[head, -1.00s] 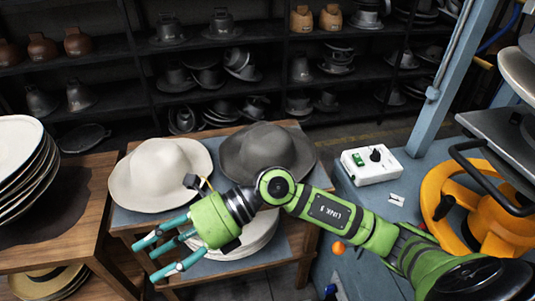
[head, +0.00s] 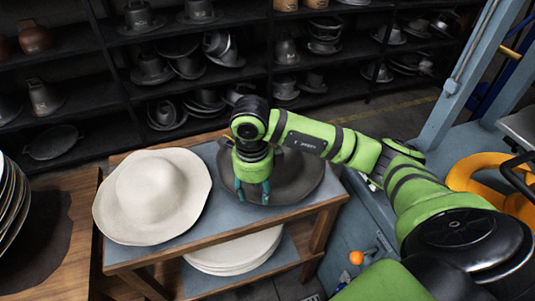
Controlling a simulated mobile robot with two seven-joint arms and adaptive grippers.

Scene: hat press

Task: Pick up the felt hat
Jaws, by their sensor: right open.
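Two felt hats sit side by side on a small table. The cream hat (head: 188,218) is on the left, crown up, fully in view. The dark grey hat (head: 302,178) is on the right, mostly covered by my right arm and gripper. My right gripper (head: 252,192) points down over the dark grey hat, its teal fingers apart and empty. The fingertips overlap the near-left part of that hat in the picture; I cannot tell whether they touch it. My left gripper is not in view.
The small table (head: 215,224) has a blue-grey top and a lower shelf with a stack of pale discs (head: 236,254). A wooden table (head: 75,235) stands at left. Dark shelves full of hat forms line the back. An orange wheel-like part (head: 478,170) is at right.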

